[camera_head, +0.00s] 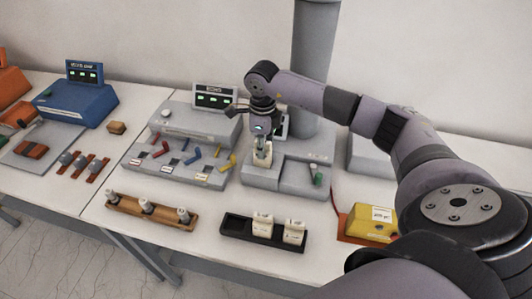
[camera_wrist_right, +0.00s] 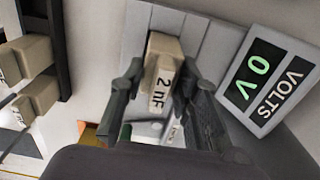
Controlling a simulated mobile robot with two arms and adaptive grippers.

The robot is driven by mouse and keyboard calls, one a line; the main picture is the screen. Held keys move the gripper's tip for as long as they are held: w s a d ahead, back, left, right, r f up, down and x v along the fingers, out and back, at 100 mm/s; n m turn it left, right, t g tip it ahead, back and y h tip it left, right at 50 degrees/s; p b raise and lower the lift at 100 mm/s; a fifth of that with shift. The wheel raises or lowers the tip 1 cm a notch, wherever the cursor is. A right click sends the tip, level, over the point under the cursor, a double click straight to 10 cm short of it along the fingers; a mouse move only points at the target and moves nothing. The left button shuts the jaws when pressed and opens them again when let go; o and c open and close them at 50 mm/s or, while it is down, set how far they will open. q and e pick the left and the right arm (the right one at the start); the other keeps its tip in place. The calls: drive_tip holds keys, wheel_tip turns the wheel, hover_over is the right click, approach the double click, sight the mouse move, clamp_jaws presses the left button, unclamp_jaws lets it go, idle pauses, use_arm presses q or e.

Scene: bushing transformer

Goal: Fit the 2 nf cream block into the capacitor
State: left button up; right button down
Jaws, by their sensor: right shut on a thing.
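The cream block marked "2 nF" (camera_wrist_right: 163,75) is between the fingers of my right gripper (camera_wrist_right: 158,92) in the wrist view. In the head view my right gripper (camera_head: 263,138) is shut on the block (camera_head: 262,157), over the grey capacitor unit (camera_head: 258,181) at the centre of the table. The block looks upright at the unit's raised left part. I cannot tell how deep it sits in the slot, as the fingers hide part of it. My left gripper is not in view.
A black tray (camera_head: 234,224) in front holds two cream blocks (camera_head: 294,230). A wooden rack (camera_head: 126,203) with white pieces stands front left. A yellow box (camera_head: 371,224) is at the right.

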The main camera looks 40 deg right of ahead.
wheel_tip(320, 180, down, 3)
drive_tip(key=shift+s+a+f+b, duration=0.1)
drive_tip(key=shift+b, duration=0.45)
drive_tip(key=shift+d, duration=0.25)
drive_tip(key=shift+a+f, duration=0.2)
drive_tip(key=c, duration=1.6)
unclamp_jaws()
drive_tip(key=shift+r, duration=0.1)
drive_tip(key=o, duration=0.4)
drive_tip(key=shift+d, duration=0.1)
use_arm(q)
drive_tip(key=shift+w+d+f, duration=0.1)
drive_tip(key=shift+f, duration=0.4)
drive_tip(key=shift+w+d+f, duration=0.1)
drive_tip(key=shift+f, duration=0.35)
